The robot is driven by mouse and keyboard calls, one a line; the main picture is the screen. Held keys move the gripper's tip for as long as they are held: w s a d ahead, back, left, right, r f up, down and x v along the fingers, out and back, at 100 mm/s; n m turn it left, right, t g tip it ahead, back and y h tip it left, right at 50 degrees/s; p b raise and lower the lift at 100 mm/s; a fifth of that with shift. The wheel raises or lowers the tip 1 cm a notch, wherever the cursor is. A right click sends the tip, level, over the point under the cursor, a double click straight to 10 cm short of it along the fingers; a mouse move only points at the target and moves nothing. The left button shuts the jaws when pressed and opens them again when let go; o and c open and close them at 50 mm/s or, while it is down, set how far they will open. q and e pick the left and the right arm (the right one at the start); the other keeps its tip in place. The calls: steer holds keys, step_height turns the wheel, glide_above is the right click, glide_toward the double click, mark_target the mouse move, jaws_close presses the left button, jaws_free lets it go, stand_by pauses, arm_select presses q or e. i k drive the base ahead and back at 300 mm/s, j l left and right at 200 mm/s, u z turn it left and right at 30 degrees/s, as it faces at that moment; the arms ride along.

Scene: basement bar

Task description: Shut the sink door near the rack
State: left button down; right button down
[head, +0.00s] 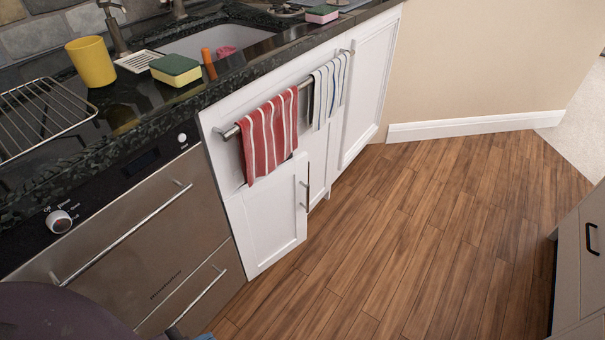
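The white sink door (265,228) is the left panel of the cabinet below the sink. It stands partly open, its right edge with the handle swung out from the cabinet front. The towel rack (229,132) is a metal bar across the white cabinet front, above this door. A red-and-white striped towel (271,137) hangs from it and covers the top of the door area. A dark rounded part of my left arm shows at the bottom left corner, with small dark and blue bits at the bottom edge. I see no fingertips of either gripper.
The counter (125,105) holds a yellow cup (91,62), sponges and a wire rack (40,112). A grey cabinet (582,255) stands at the far right. The wooden floor (400,240) between is clear.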

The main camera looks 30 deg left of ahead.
mark_target(267, 219)
steer(key=i+l, duration=0.1)
steer(key=i, duration=0.6)
steer(key=i+u, duration=0.15)
steer(key=u, duration=1.55)
